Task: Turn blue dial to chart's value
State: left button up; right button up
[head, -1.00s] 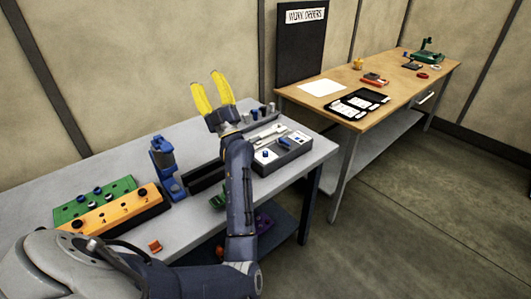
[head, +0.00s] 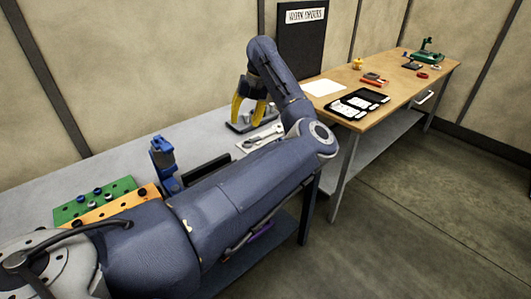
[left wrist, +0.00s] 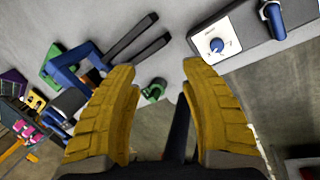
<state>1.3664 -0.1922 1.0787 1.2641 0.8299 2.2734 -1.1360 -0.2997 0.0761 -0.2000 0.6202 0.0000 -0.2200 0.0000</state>
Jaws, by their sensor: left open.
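The blue dial (left wrist: 217,45) sits on a white plate on a grey box, in the upper right of the left wrist view. In the head view my arm hides the dial, and only part of the box's pale top (head: 258,138) shows. My left gripper (head: 247,117) has yellow fingers, points down over the far end of the grey bench and is open and empty. In the left wrist view its fingers (left wrist: 160,75) stand apart, with the dial beyond and right of the right fingertip, not between them. I cannot pick out the chart for certain. My right gripper is not in view.
A blue lever (left wrist: 272,18) stands right of the dial. A green block (head: 82,205), an orange block (head: 105,208) and a blue clamp-like fixture (head: 165,165) are on the bench. A wooden table (head: 410,85) holds white paper (head: 323,88) and a black tray (head: 341,109). A work orders board (head: 300,50) stands behind.

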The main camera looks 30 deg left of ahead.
pick_arm(q)
jog(key=w+d+r+t+h, duration=0.1)
jog(key=w+d+r+h, duration=0.1)
jog(key=w+d+h, duration=0.3)
jog(key=f, duration=0.5)
jog(key=f+y, duration=0.1)
jog(key=f, duration=0.5)
jog(key=s+d+f+y, duration=0.1)
jog(key=f, duration=0.4)
jog(key=shift+f, duration=0.4)
jog(key=shift+a, duration=0.1)
jog(key=shift+c, duration=0.4)
grip_shut()
